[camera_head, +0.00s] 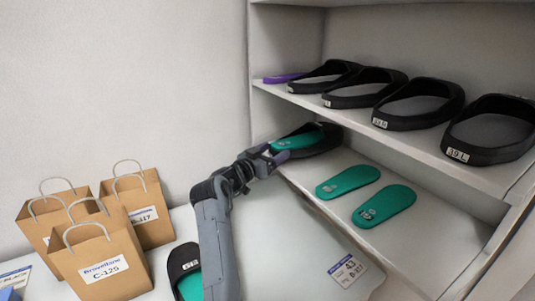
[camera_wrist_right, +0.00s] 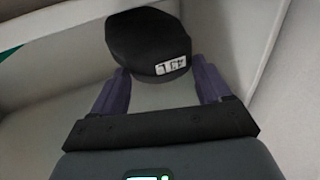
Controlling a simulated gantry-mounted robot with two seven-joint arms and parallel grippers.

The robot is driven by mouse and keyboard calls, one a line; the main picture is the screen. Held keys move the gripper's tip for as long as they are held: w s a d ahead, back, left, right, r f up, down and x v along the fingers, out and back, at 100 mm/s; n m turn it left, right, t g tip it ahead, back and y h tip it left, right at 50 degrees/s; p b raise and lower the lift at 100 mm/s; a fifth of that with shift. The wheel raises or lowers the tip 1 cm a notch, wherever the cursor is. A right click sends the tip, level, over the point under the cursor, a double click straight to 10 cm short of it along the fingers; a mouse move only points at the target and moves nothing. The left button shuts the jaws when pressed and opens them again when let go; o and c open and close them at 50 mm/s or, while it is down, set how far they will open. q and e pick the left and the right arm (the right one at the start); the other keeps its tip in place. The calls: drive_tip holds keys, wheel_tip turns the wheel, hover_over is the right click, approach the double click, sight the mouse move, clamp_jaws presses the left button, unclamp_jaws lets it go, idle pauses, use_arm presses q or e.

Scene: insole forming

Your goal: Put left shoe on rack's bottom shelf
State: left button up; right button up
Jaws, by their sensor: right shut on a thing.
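A black shoe (camera_head: 326,146) with a green insole is at the left end of the rack's bottom shelf (camera_head: 305,172). My right gripper (camera_head: 271,158) is shut on its near end. In the right wrist view the same shoe (camera_wrist_right: 145,38), with a white label that seems to end in L, sits between the purple fingers of my right gripper (camera_wrist_right: 158,92). Whether its sole touches the shelf I cannot tell. Another black shoe (camera_head: 182,257) with a green insole lies on the table, partly hidden by my right arm. My left gripper is not in view.
Two green insoles (camera_head: 348,181) (camera_head: 384,206) lie on the bottom shelf right of the held shoe. Several black shoes (camera_head: 418,104) and a purple item (camera_head: 282,78) fill the upper shelf (camera_head: 400,142) above. Paper bags (camera_head: 100,262) stand at left; a card (camera_head: 347,270) lies on the table.

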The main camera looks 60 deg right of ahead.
drive_tip(key=w+d+b, duration=0.2)
drive_tip(key=w+d, duration=0.4)
drive_tip(key=shift+w, duration=0.3)
drive_tip(key=shift+w+d, duration=0.1)
drive_tip(key=shift+d, duration=0.1)
wheel_tip(320, 180, down, 4)
drive_tip(key=shift+w+d+r+b, duration=0.15)
drive_tip(key=shift+r+b, duration=0.05)
drive_tip(key=shift+b, duration=1.05)
drive_tip(key=o, duration=1.4)
